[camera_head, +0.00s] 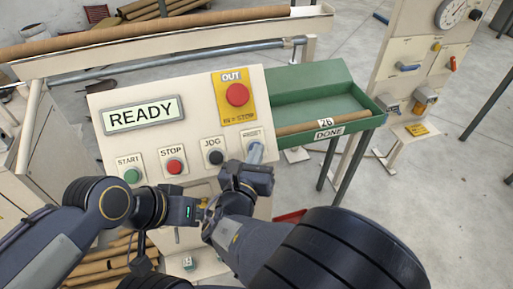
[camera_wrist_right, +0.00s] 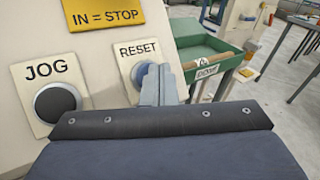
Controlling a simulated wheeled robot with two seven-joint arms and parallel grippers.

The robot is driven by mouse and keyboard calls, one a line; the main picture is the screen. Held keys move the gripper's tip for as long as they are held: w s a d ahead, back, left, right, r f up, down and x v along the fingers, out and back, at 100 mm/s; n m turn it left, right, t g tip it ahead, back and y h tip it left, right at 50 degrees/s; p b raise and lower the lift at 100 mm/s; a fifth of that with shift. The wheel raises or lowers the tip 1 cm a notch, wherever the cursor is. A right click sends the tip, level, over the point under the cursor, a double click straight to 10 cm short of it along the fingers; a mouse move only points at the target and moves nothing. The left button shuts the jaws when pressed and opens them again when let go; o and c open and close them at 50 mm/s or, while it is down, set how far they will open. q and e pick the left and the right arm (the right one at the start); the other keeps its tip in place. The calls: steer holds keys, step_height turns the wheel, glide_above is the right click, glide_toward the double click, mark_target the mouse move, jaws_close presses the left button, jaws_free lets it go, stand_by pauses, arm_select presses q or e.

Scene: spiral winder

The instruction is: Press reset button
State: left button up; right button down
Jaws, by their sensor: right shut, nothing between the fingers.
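The reset button (camera_wrist_right: 140,76) is a round blue-grey button on a pale plate marked RESET in the right wrist view. My right gripper (camera_wrist_right: 167,84) is shut and empty, its fingertips in front of the button's right part. I cannot tell whether they touch it or press it.
The panel has a display reading READY (camera_head: 141,114), a green START button (camera_head: 131,175), a red STOP button (camera_head: 174,167), a black JOG button (camera_head: 215,157) and a red OUT knob (camera_head: 237,94). A green tray (camera_head: 312,76) marked DONE adjoins the panel's right side.

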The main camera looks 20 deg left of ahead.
stand_by(0.4)
steer(key=shift+s+d+r+p, duration=0.35)
steer(key=shift+s+r+p, duration=0.05)
steer(key=shift+s+r, duration=0.1)
steer(key=s+d+r+p, duration=0.2)
steer(key=s+r, duration=0.1)
steer(key=shift+d+r+p, duration=0.1)
steer(key=shift+p, duration=0.2)
stand_by(0.3)
stand_by(0.7)
